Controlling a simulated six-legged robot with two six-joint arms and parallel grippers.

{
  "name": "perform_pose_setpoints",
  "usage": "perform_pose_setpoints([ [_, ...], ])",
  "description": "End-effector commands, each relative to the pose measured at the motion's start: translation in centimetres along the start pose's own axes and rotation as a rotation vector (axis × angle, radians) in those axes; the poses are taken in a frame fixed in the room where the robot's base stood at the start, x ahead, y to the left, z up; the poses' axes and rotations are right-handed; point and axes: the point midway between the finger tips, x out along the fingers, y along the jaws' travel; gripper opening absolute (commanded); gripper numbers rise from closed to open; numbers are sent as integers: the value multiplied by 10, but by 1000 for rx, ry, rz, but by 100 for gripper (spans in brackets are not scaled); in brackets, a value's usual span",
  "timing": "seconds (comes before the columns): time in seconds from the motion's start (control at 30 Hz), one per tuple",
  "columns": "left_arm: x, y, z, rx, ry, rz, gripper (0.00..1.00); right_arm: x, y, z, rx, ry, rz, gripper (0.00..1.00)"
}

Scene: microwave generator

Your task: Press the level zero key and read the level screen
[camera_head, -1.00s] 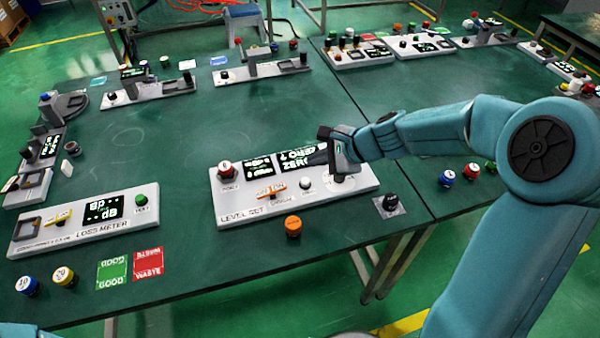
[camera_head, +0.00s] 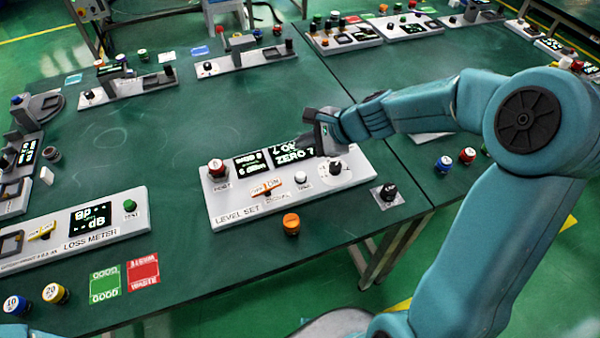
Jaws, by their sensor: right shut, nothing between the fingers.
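The white level set panel (camera_head: 232,209) lies in the middle of the table. Its small white key (camera_head: 304,181), with a small label below that looks like ZERO, stands to the right of an orange switch (camera_head: 267,187). The level screen (camera_head: 293,153) is lit and its lower line appears to read "ZERO ?"; its upper line is partly covered by my gripper. A smaller lit screen (camera_head: 252,163) is beside it. My right gripper (camera_head: 307,143) is shut and empty, over the panel's back edge by the level screen, apart from the white key. My left gripper is out of view.
A black knob (camera_head: 336,167) and a red-and-white button (camera_head: 216,168) are on the panel. An orange cap (camera_head: 291,223) and a black knob (camera_head: 388,192) stand in front. The loss meter (camera_head: 125,219) is at left. Bare table lies behind the panel.

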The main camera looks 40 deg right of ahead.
Motion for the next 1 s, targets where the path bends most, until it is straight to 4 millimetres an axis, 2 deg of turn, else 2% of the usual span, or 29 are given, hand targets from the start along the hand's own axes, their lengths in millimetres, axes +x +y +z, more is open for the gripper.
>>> perform_pose_setpoints([
  [0.27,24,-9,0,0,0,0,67,20,13,-13,-1,0,1,0],
  [0.63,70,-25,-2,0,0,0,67,59,38,-40,0,0,1,0],
  [0.77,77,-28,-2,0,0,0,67,64,42,-44,0,0,0,0],
  [1.0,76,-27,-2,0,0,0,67,63,41,-43,-1,0,0,0],
])
